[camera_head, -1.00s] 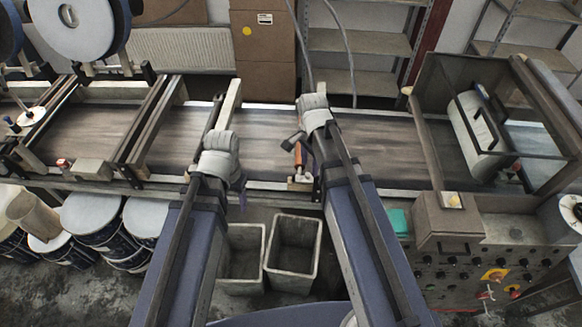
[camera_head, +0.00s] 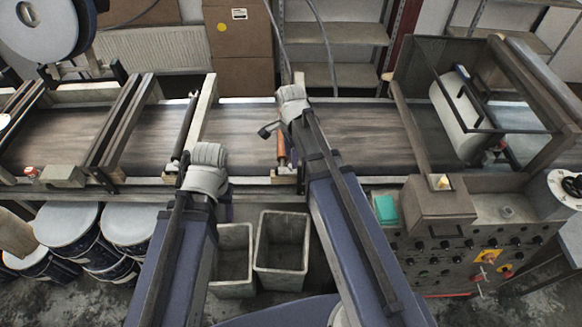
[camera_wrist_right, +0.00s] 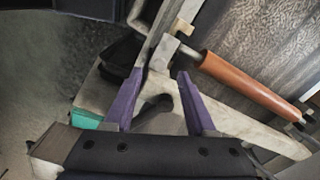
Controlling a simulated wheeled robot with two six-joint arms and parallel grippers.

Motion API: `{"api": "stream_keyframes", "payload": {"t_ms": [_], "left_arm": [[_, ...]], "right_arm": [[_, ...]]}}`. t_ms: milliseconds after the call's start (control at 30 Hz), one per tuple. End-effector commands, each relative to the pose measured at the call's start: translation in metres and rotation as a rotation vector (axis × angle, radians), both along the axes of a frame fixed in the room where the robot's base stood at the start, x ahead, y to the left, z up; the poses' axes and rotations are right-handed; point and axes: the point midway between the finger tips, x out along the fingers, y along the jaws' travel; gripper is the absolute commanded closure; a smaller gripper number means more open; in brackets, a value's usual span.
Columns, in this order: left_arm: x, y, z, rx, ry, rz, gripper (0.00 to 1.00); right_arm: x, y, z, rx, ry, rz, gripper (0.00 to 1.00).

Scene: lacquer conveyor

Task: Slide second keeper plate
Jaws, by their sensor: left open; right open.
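No keeper plate can be made out with certainty. An orange roller (camera_head: 281,148) lies across the conveyor and shows in the right wrist view (camera_wrist_right: 250,85). A pale block (camera_head: 284,177) sits at its near end. My right gripper (camera_wrist_right: 161,78) is open and empty, its two purple fingers apart over the pale rail (camera_wrist_right: 235,122); a small dark lever-like part (camera_wrist_right: 158,104) shows between them.
The conveyor belt (camera_head: 235,140) runs across the view. Two grey bins (camera_head: 282,265) stand below its front edge, and blue drums (camera_head: 68,220) stand at left. A control box (camera_head: 440,203) and panel are at right. The belt right of my right arm is clear.

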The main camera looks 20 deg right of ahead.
Motion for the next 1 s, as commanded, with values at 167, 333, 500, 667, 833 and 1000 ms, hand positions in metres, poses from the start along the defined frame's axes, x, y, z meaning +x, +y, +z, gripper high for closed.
{"api": "stream_keyframes", "payload": {"t_ms": [167,333,500,667,833,1000], "left_arm": [[0.000,0.000,-0.029,0.001,0.000,-0.003,0.43],[0.000,0.000,-0.037,0.001,0.000,-0.003,0.43],[0.000,0.000,-0.036,0.001,0.000,-0.003,0.43],[0.000,0.000,-0.036,0.001,0.000,-0.003,0.43],[0.000,0.000,-0.036,0.001,0.000,-0.003,0.43],[0.000,0.000,-0.036,0.001,0.000,-0.003,0.43]], "right_arm": [[0.000,0.000,-0.029,0.000,0.000,0.000,0.44],[0.000,0.000,-0.037,0.000,0.000,0.000,0.44],[0.000,0.000,-0.036,0.000,0.000,0.000,0.44],[0.000,0.000,-0.036,0.000,0.000,0.000,0.49],[0.000,0.000,-0.036,0.000,0.000,0.000,0.69],[0.000,0.000,-0.036,0.000,0.000,0.000,0.88]]}}
